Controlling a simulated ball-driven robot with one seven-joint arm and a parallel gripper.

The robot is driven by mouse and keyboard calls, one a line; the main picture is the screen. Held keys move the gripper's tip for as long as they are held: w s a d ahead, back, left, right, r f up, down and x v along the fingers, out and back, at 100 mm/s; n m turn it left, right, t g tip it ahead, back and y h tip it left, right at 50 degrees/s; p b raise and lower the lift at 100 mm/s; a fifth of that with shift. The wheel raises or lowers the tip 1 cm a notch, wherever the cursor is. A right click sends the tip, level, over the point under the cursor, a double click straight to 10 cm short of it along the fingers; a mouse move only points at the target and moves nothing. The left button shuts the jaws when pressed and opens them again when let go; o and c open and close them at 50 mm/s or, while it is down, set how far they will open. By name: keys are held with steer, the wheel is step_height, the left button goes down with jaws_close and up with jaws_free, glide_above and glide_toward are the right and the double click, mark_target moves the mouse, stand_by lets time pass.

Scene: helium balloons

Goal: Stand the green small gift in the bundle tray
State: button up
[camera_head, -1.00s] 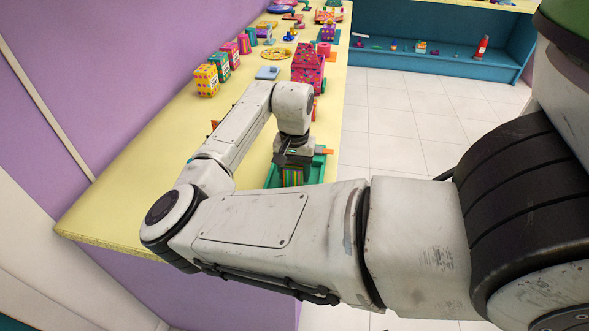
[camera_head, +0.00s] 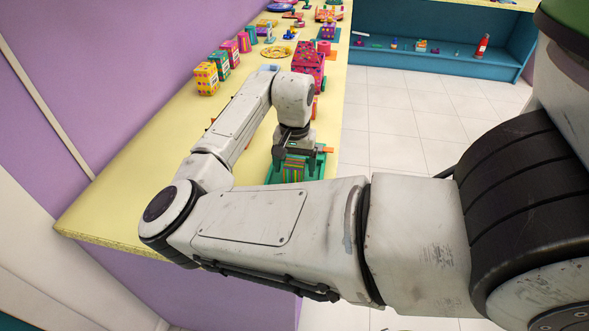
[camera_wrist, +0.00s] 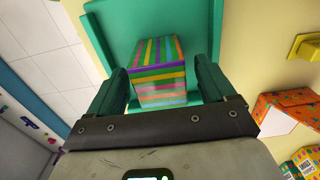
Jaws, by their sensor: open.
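The small gift (camera_wrist: 160,70) is a box striped in green, orange, purple and other colours. It stands inside the green bundle tray (camera_wrist: 103,24), and its striped side also shows in the head view (camera_head: 293,172). The tray (camera_head: 325,166) sits near the table's right edge. My gripper (camera_wrist: 163,85) is open, with one finger on each side of the gift and a gap beside the box. In the head view my gripper (camera_head: 293,158) is just above the tray, and my arm hides part of the tray.
A pink dotted box (camera_head: 309,62) stands behind my wrist on the yellow table (camera_head: 130,190). Several patterned gift boxes (camera_head: 207,78) line the wall side. A yellow ring (camera_head: 277,52) lies farther back. The table's near left part is clear.

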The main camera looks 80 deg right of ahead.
mark_target(294, 162)
step_height(294, 162, up, 10)
steer(key=shift+r+b, duration=0.25)
steer(key=shift+b, duration=0.15)
